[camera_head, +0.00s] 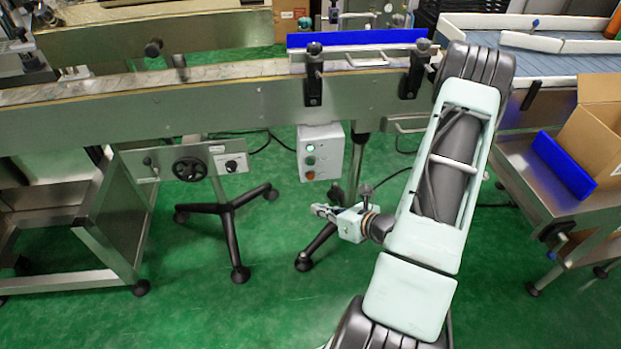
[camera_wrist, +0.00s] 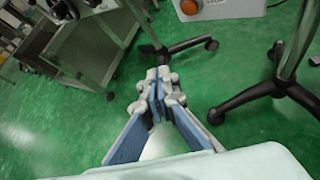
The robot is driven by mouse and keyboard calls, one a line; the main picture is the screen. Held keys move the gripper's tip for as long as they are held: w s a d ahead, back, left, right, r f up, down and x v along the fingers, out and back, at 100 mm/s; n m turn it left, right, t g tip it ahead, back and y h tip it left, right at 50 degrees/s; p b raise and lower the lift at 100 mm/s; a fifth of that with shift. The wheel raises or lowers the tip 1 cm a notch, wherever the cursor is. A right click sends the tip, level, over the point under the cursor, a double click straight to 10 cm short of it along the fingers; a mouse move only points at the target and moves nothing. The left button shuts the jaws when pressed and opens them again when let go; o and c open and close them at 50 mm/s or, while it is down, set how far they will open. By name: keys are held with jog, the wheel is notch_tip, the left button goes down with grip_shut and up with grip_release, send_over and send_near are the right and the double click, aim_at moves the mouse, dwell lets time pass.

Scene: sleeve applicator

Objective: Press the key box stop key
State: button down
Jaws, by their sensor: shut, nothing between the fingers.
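The grey key box (camera_head: 330,152) hangs below the conveyor's side in the head view. On its front, from top to bottom, are a lit green key (camera_head: 310,148), a dark key (camera_head: 310,161) and an orange-red key (camera_head: 310,175). Their labels are too small to read. In the wrist view, the bottom of the key box (camera_wrist: 232,9) shows at the top edge with the orange key (camera_wrist: 189,7). My gripper (camera_head: 316,209) is below the box in the head view, apart from it. In the wrist view, my gripper (camera_wrist: 157,78) is shut and empty, its fingertips together.
The steel conveyor (camera_head: 225,110) runs above the box. A black stand leg (camera_head: 318,246) is close to my gripper. Left are a handwheel (camera_head: 190,169) and a metal cart frame (camera_head: 110,225). A cardboard box (camera_head: 592,125) sits on a cart at right. Green floor is open in front.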

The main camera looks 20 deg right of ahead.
aim_at(311, 177)
jog(key=shift+w, duration=0.1)
jog(key=w+d, duration=0.2)
jog(key=w, duration=0.6)
jog(key=shift+w+d, duration=0.15)
jog(key=shift+d, duration=0.05)
dwell(1.6)
jog(key=shift+w+d, duration=0.1)
jog(key=shift+w, duration=0.25)
jog(key=shift+w+d, duration=0.1)
jog(key=shift+w, duration=0.35)
dwell(0.7)
jog(key=shift+s+a, duration=0.2)
jog(key=shift+s, duration=0.6)
jog(key=shift+s, duration=0.1)
